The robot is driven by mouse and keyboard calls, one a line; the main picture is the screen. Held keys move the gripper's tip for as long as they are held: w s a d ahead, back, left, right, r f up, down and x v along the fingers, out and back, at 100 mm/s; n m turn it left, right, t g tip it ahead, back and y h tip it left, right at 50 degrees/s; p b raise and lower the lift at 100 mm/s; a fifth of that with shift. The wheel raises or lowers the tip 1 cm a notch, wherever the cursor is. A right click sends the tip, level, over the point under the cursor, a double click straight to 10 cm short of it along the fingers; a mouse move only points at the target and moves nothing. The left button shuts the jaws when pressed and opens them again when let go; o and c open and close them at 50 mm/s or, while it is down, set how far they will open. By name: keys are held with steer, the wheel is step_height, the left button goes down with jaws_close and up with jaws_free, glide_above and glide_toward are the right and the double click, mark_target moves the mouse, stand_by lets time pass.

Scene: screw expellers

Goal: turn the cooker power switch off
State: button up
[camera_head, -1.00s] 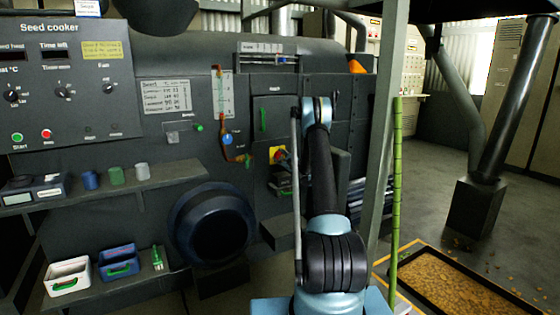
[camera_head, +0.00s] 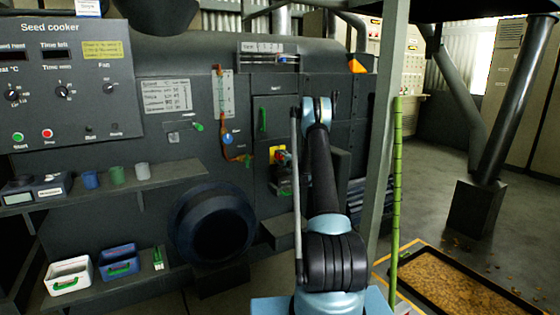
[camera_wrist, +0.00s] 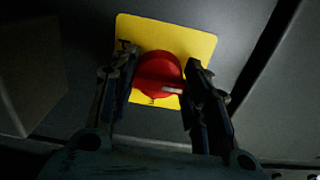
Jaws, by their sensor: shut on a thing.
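The cooker power switch is a round red knob (camera_wrist: 157,74) with a pale pointer mark, on a yellow plate (camera_wrist: 190,45). In the wrist view the knob sits between the two fingers of my gripper (camera_wrist: 160,78), which are shut on it. The pale mark lies nearly level, toward the right finger. In the head view the yellow plate (camera_head: 275,152) shows on the dark cooker front, and my gripper (camera_head: 284,172) is small and dark there, partly hidden beside my arm. The knob is hard to make out in that view.
The seed cooker panel (camera_head: 66,80) is at the left. A shelf with cups (camera_head: 110,190) juts out below it. A grey post (camera_head: 388,130) and a green pole (camera_head: 396,200) stand just right of my arm. A tray of seed (camera_head: 460,285) lies on the floor.

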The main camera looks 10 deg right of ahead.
steer(key=shift+a+f+n, duration=0.1)
steer(key=shift+a+n, duration=0.05)
steer(key=shift+n, duration=0.15)
steer(key=o, duration=1)
steer(key=shift+s+d, duration=0.1)
steer(key=shift+d, duration=0.1)
steer(key=v, duration=1.1)
steer(key=shift+s+f, duration=0.1)
steer(key=shift+s, duration=0.25)
